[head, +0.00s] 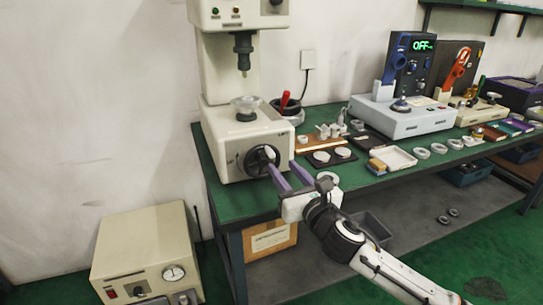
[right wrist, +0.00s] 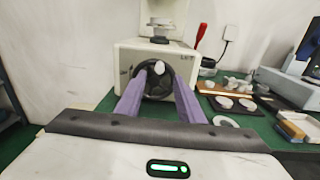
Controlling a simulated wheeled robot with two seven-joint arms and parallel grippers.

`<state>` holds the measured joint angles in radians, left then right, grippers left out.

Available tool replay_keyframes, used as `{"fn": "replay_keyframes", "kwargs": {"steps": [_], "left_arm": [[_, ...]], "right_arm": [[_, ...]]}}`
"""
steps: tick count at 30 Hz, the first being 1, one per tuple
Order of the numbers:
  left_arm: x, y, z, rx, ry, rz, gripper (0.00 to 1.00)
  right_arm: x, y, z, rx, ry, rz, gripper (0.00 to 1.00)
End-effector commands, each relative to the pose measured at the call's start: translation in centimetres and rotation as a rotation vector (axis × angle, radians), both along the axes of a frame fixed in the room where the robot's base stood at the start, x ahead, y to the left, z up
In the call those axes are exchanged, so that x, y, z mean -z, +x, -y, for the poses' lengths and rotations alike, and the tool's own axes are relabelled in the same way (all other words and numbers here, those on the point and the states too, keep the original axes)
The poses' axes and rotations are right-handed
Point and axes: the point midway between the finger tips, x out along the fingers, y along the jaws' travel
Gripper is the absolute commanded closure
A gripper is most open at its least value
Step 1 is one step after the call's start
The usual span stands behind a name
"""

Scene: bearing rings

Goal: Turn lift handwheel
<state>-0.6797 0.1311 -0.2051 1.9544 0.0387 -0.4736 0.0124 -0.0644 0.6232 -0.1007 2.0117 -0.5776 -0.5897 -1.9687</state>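The lift handwheel (head: 262,160) is a dark round wheel on the front of the cream machine's base (head: 225,150). In the right wrist view the handwheel (right wrist: 157,84) shows a pale knob (right wrist: 159,70) near its top. My right gripper (head: 281,165) has two purple fingers reaching toward the wheel from the right and front. In the right wrist view the right gripper (right wrist: 159,76) is open, with its fingertips apart on either side of the knob and overlapping the wheel's face. I cannot tell whether they touch it. My left gripper is not in view.
A glass dish (head: 245,103) sits on the machine's base, below its spindle. A red-handled tool (head: 285,101), dark pads with pale rings (head: 331,156) and a tray (head: 393,158) lie to the right on the green table. A cream box with a gauge (head: 147,250) stands at lower left.

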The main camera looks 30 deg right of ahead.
Motion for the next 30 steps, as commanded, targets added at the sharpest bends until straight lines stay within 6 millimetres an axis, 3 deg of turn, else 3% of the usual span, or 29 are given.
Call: {"fn": "replay_keyframes", "kwargs": {"steps": [9, 15, 26, 30], "left_arm": [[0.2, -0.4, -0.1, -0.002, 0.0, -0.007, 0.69], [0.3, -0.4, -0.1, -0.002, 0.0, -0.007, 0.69], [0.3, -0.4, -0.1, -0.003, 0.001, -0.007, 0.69], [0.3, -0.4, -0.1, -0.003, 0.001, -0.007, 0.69]], "right_arm": [[0.0, 5.7, 1.1, 0.0, 0.008, 0.0, 0.66], [0.1, 8.0, 1.6, -0.001, 0.009, -0.002, 0.66], [0.2, 8.7, 1.7, -0.002, 0.008, -0.003, 0.66], [0.2, 8.7, 1.7, -0.002, 0.008, -0.002, 0.84]]}}
